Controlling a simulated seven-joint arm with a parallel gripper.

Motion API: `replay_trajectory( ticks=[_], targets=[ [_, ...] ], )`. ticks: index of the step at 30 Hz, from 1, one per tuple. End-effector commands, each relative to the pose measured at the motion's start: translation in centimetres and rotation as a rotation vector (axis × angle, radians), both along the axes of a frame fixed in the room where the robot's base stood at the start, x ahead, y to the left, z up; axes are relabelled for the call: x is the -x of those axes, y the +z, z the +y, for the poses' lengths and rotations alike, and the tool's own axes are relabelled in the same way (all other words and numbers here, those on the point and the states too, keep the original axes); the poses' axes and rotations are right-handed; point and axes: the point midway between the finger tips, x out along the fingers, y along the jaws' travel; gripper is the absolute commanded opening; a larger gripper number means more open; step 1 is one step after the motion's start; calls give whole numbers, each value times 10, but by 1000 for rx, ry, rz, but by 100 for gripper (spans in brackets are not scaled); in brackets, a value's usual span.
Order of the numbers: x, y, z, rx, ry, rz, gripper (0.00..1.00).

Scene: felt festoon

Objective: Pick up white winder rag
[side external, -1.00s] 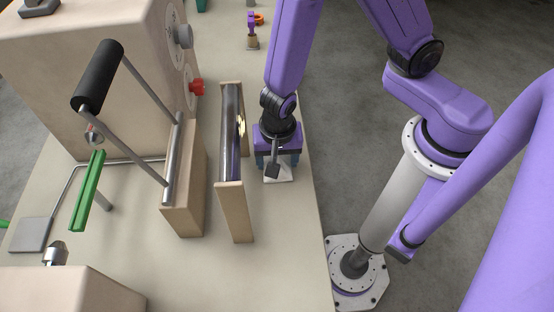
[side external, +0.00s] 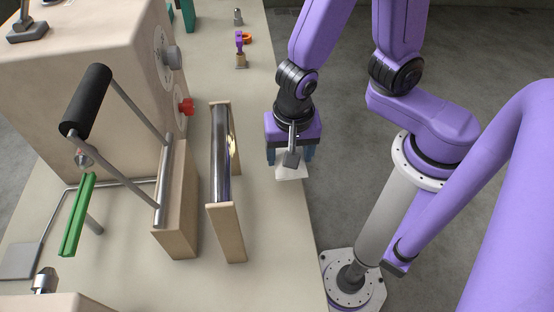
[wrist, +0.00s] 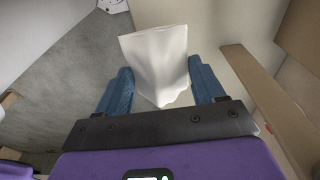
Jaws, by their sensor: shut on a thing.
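The white rag (side external: 291,171) hangs between the blue fingers of my gripper (side external: 291,156), near the right edge of the table. In the wrist view the rag (wrist: 158,62) is pinched between the two blue fingertips (wrist: 160,92), with its folded cloth spreading out past them. My gripper is shut on it. The rag appears to be held above the table, partly hidden by the gripper in the side view.
A wooden frame with a shiny metal roller (side external: 222,160) stands left of my gripper. A small purple-topped item (side external: 240,48) stands at the back. The table's right edge is close by.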

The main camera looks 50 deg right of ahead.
Motion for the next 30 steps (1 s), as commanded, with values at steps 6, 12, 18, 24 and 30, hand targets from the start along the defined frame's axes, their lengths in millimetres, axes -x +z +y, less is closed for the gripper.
replay_trajectory(
  ticks=[6, 12, 18, 24, 30],
  targets=[
    [14, 12, -10, -1, 2, -1, 39],
    [29, 20, -20, -2, 2, 1, 39],
    [46, 29, -32, -2, 2, -1, 39],
    [62, 37, -43, -3, 1, 0, 39],
    [73, 43, -51, -1, 0, 0, 39]
  ],
)
